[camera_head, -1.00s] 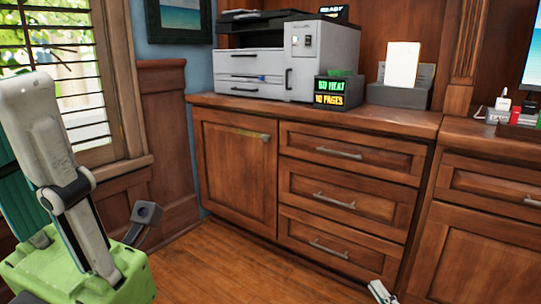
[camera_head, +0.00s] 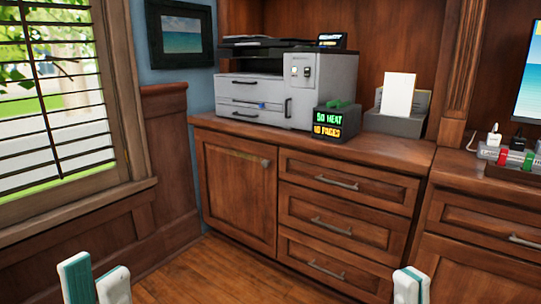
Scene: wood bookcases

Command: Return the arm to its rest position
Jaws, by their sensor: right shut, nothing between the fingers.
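My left gripper (camera_head: 96,283) shows at the bottom left, with two white and teal fingers standing apart and nothing visible between them. My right gripper (camera_head: 410,287) shows at the bottom right, in front of the lower drawers. Its fingers are together and hold nothing. Only the finger ends of both grippers are in view. The rest of both arms is out of the picture.
A wooden cabinet (camera_head: 235,185) with a door and several drawers stands ahead. On it are a grey printer (camera_head: 262,88), a dark display box (camera_head: 337,122) and a paper holder (camera_head: 395,124). A window (camera_head: 55,90) is at left. The wooden floor (camera_head: 205,275) between the grippers looks clear.

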